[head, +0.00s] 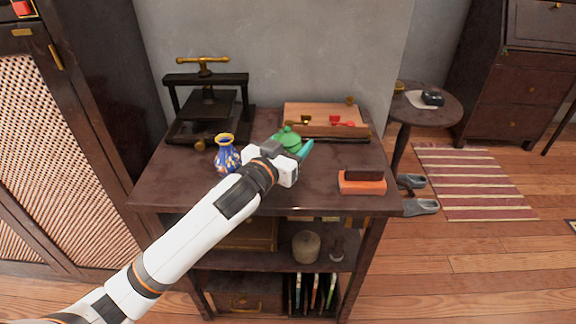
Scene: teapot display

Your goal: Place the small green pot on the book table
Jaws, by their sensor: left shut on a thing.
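The small green pot (288,138) is in the middle of the dark brown book table (290,195) in the head view. My left gripper (289,150) reaches over the table from the front left and is shut on the pot. The gripper covers the pot's lower front, so I cannot tell whether its base touches the tabletop. The pot's lid and upper side show above the gripper. My right gripper is not in view.
A blue vase (227,155) stands just left of my gripper. A black press (206,105) is at the back left, a wooden tray (322,119) at the back right. Orange and dark blocks (362,186) lie at the front right. The front middle of the tabletop is clear.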

